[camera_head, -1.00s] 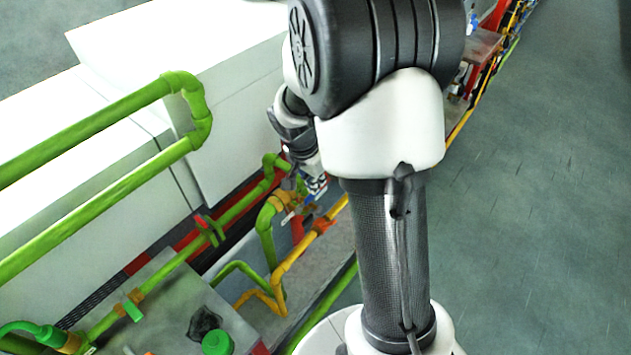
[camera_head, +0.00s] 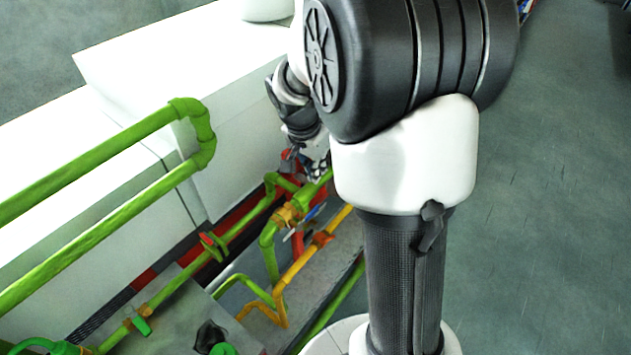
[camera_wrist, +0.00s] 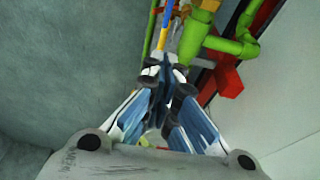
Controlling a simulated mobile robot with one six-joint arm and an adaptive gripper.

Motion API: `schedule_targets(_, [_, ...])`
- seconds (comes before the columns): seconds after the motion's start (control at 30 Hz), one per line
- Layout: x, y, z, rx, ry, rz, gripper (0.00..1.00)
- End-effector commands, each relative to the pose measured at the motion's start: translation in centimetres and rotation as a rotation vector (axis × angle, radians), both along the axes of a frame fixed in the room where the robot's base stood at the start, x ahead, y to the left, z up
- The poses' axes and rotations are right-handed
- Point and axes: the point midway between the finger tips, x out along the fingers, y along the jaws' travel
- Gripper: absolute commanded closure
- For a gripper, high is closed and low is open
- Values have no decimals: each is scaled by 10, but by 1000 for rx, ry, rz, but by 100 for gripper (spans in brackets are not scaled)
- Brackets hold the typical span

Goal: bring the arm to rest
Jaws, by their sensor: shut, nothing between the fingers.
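My gripper (camera_wrist: 166,92) shows in the wrist view with its fingers together and nothing held between them. There the gripper hangs near the green pipes beside the white machine.
A white machine (camera_head: 215,80) stands at the left with a green pipe loop (camera_head: 190,125) along it. More green pipes and a yellow pipe (camera_head: 300,265) run low beside my arm. Open grey floor (camera_head: 560,200) lies to the right.

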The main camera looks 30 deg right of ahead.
Motion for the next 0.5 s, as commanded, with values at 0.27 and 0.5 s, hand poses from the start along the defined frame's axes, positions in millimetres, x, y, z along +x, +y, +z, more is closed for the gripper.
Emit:
schedule_targets(0.27, [0,0,37,0,-1,0,100])
schedule_targets(0.5, [-1,1,40,0,-1,4,100])
